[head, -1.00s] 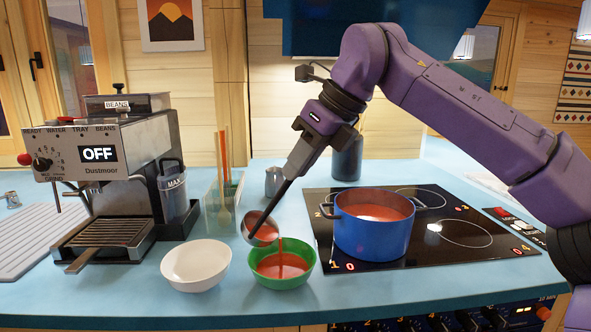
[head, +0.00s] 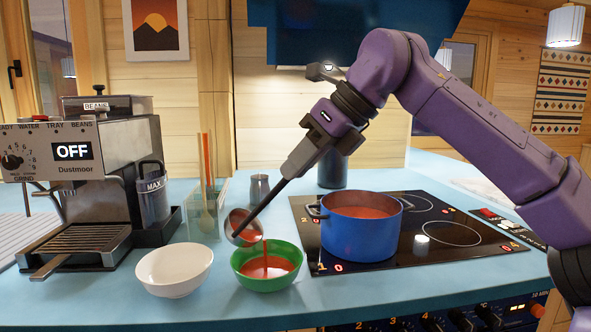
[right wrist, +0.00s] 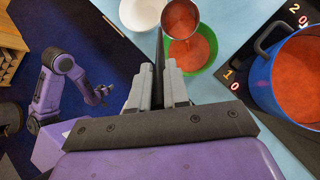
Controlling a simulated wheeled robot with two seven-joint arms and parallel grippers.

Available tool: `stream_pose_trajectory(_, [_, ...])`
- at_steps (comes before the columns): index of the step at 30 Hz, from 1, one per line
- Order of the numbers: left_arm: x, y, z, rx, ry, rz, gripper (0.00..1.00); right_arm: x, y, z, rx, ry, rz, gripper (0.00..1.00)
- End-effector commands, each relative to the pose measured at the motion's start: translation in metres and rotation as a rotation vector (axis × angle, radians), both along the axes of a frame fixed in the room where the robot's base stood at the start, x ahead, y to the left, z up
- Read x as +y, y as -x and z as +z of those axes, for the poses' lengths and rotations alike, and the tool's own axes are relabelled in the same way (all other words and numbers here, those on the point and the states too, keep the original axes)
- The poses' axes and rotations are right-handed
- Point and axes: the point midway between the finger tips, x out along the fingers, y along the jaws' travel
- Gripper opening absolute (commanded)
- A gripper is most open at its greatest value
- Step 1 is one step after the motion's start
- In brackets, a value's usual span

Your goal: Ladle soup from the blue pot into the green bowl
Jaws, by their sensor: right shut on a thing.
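My right gripper (head: 296,163) is shut on the dark handle of the ladle (head: 240,232). It is above and to the right of the green bowl (head: 262,284). The ladle's metal cup is tilted over the bowl's back left rim. A thin red stream of soup falls from it into the bowl, where red soup shows. The blue pot (head: 352,239) stands on the hob to the right, with red soup inside. In the right wrist view, my left gripper (right wrist: 103,93) is small and far from the bowl; its jaws are unclear.
An empty white bowl (head: 174,272) stands left of the green bowl. Behind it is a clear holder (head: 203,215) with utensils. A coffee machine (head: 90,185) stands at the left. A small metal jug (head: 259,188) and a dark canister (head: 333,168) stand behind. The black hob (head: 470,257) has free room.

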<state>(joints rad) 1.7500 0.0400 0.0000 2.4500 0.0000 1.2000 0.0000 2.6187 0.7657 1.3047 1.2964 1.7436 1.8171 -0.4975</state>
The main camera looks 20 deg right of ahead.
Motion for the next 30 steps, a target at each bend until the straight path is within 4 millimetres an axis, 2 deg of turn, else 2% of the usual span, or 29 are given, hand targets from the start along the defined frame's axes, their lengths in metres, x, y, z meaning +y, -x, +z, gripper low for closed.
stream_pose_trajectory(1, [0.0, 0.0, -0.006, 0.0, 0.0, 0.0, 0.62, -0.001, 0.001, -0.004, -0.008, -0.007, 0.001, 0.0])
stream_pose_trajectory(30, [0.0, 0.0, -0.064, 0.0, 0.0, 0.0, 0.62, -0.019, 0.017, -0.025, -0.099, -0.112, 0.0, 0.0])
